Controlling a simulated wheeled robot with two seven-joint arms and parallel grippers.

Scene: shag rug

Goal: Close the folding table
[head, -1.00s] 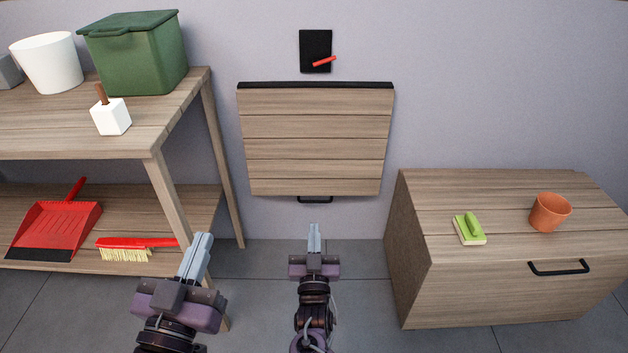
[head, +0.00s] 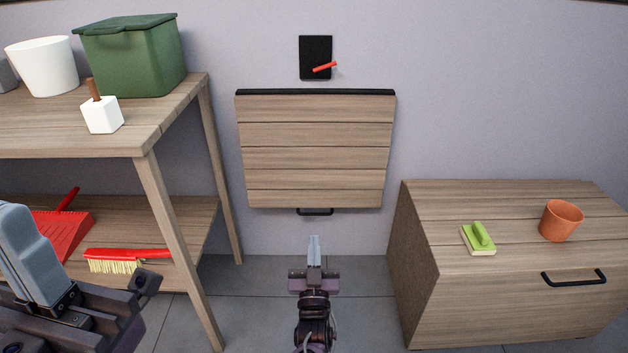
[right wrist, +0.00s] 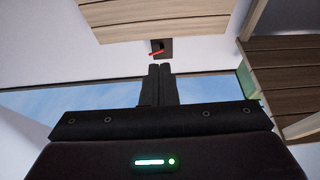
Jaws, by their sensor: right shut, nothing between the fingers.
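The folding table (head: 315,152) is a slatted wood panel with a black top edge. It hangs down against the wall, with a black handle (head: 315,211) at its lower edge. Above it on the wall is a black plate (head: 315,52) with a red lever (head: 324,67). The right wrist view also shows the panel (right wrist: 150,18) and the red lever (right wrist: 156,52). My right gripper (head: 314,243) is shut and empty, below the handle in the picture and apart from it. My left gripper (head: 25,245) is large at the lower left, partly cut off; its jaw gap is hidden.
A wooden shelf (head: 150,130) at left holds a green bin (head: 130,62), a white pot (head: 42,68), a white block (head: 102,116), a red dustpan (head: 62,232) and a brush (head: 125,257). A wooden chest (head: 520,290) at right carries a green scrubber (head: 479,240) and an orange pot (head: 561,220).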

